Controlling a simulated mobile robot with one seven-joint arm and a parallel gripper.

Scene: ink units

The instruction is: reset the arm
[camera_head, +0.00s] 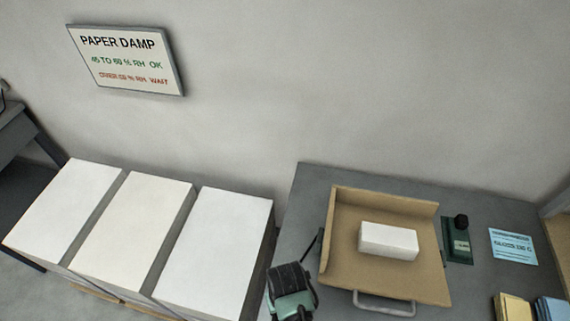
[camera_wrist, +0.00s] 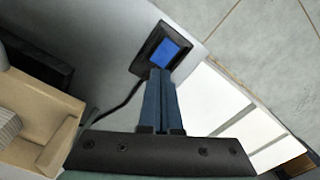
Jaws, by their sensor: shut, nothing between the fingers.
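My gripper (camera_wrist: 161,80) points away from the wrist camera, its two blue fingers side by side and shut with nothing between them. Its tips overlap the lower edge of a black-framed device (camera_wrist: 170,52) with a blue screen; I cannot tell whether they touch. In the head view, a teal and black shape at the bottom centre, at the table's left edge, seems to be the end of my arm; the fingers cannot be made out there.
A tan tray (camera_head: 340,225) with a white block (camera_head: 388,241) stands on the grey table (camera_head: 480,280). A dark green device (camera_head: 457,245) and blue card (camera_head: 513,246) lie to its right. Three white stacks (camera_head: 130,225) stand left. A cable (camera_wrist: 125,102) runs from the screen device.

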